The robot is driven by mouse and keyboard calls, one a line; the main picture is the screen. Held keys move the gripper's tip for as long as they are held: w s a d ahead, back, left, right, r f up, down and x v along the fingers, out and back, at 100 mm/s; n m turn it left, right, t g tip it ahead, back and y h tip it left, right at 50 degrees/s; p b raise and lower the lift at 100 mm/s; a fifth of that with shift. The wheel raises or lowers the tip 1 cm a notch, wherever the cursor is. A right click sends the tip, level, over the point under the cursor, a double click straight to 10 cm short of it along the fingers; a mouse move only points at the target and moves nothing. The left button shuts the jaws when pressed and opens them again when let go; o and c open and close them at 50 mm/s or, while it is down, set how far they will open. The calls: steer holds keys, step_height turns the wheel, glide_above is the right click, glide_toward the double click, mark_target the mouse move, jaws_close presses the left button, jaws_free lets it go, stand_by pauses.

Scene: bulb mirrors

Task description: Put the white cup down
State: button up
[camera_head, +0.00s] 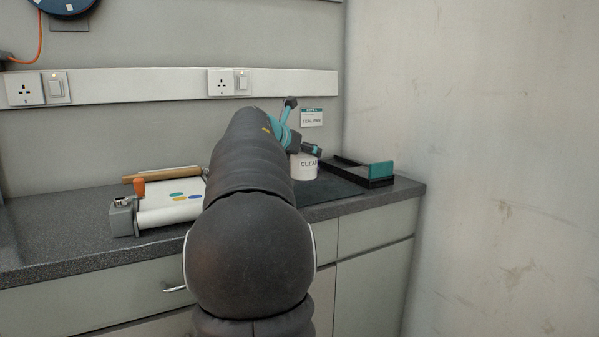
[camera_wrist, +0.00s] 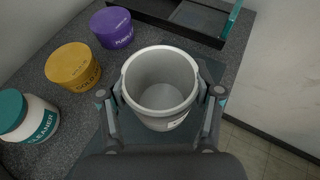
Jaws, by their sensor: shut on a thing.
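The white cup (camera_wrist: 160,84) is upright and open-topped between the two fingers of my gripper (camera_wrist: 161,98) in the wrist view. The fingers press on it from both sides, and its inside looks empty. The cup is over the dark mat (camera_head: 330,190) near the right end of the counter. I cannot tell whether its base touches the mat.
A purple pot (camera_wrist: 112,28), a gold pot (camera_wrist: 73,66) and a teal-lidded cleaner pot (camera_wrist: 25,116) stand left of the cup. A black tray (camera_head: 372,181) with a teal part lies right of it. A roller device (camera_head: 165,205) sits left of my arm.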

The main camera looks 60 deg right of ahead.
mark_target(294, 165)
steer(key=shift+w+f, duration=0.3)
steer(key=shift+w, duration=0.3)
steer(key=shift+f+b, duration=0.75)
steer(key=shift+f, duration=1.2)
steer(key=shift+f, duration=0.15)
steer(key=o, duration=1.5)
steer(key=shift+c, duration=0.2)
steer(key=shift+a+r, duration=0.2)
steer(key=shift+a, duration=0.1)
steer(key=v, duration=1.1)
steer(key=shift+a, duration=0.2)
